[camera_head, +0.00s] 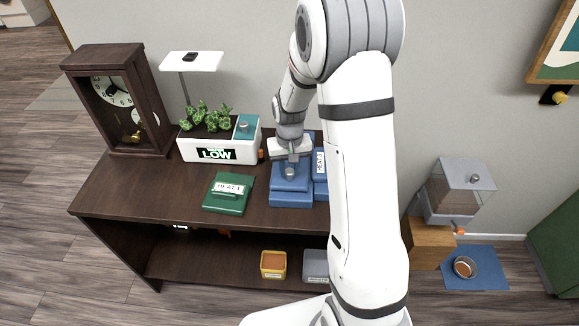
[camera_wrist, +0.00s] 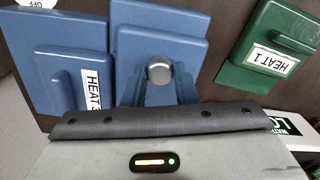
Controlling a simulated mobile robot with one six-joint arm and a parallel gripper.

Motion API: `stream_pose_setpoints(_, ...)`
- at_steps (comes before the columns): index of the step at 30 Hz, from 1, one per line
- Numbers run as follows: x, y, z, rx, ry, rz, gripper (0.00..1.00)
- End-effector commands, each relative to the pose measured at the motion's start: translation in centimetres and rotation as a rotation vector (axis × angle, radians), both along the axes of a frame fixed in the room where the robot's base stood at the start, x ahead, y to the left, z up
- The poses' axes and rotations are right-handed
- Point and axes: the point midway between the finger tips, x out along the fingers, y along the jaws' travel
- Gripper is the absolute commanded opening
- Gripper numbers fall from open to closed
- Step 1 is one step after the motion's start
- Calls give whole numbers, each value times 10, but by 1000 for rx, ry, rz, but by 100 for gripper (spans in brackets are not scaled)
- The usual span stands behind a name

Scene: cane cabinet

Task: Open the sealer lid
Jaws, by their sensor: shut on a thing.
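My gripper (camera_head: 290,168) is over the middle blue sealer (camera_head: 291,199) on the cabinet top. In the wrist view my gripper (camera_wrist: 160,85) has its two dark fingers closed on either side of a round grey knob (camera_wrist: 159,69) on the blue sealer lid (camera_wrist: 150,45). The fingers and my gripper's body hide the near part of the lid. I cannot tell whether the lid is raised at all.
A green HEAT 1 sealer (camera_head: 229,193) is to the left and a blue HEAT 3 sealer (camera_head: 320,175) close to the right. A planter (camera_head: 205,153) marked LOW and a clock (camera_head: 121,100) stand further left. The shelf below holds a yellow container (camera_head: 273,264).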

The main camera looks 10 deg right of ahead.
Motion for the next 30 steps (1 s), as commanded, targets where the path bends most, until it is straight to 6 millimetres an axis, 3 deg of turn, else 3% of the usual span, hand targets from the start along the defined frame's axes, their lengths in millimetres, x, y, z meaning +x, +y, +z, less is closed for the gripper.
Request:
stream_pose_setpoints(7, 3, -1, 11, 11, 37, -3, 0)
stream_pose_setpoints(18, 37, -12, 67, 34, 101, 0, 0)
stream_pose_setpoints(29, 42, -14, 71, 32, 97, 2, 0)
stream_pose_setpoints(30, 42, -14, 71, 32, 96, 2, 29)
